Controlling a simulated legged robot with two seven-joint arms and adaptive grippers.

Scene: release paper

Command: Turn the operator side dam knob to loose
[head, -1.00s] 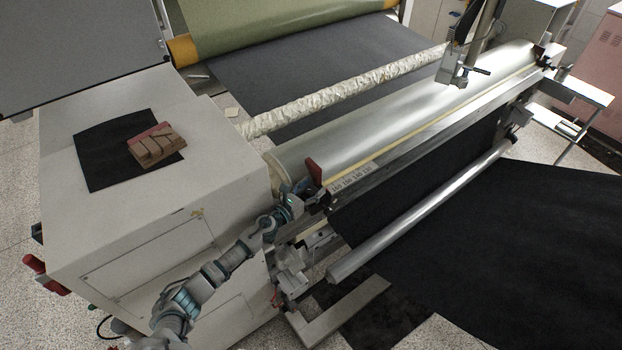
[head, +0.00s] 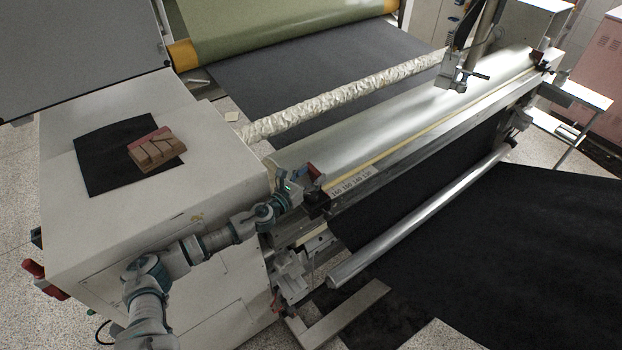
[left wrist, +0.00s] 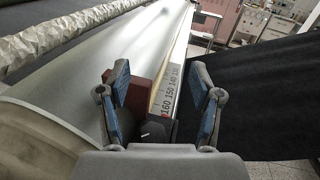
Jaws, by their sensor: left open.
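The operator side dam (head: 315,171) is a dark red plate at the near end of the silver roller, with a black block (head: 317,204) below it. In the left wrist view, the red plate (left wrist: 141,93) stands left of the ruler. The black knob block (left wrist: 155,130) lies low between my fingers, with a small white mark on top. My left gripper (head: 294,180) is at the dam; its two blue-padded fingers (left wrist: 164,95) are open and apart, one on each side of the block. No contact is visible. My right gripper is not in view.
The silver roller (head: 400,115) and the ruler strip (head: 352,180) run away to the upper right. A white machine cabinet (head: 90,220) stands at left, with wooden blocks (head: 155,150) on a black sheet (head: 100,160). A lower metal bar (head: 420,215) crosses in front of black sheeting.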

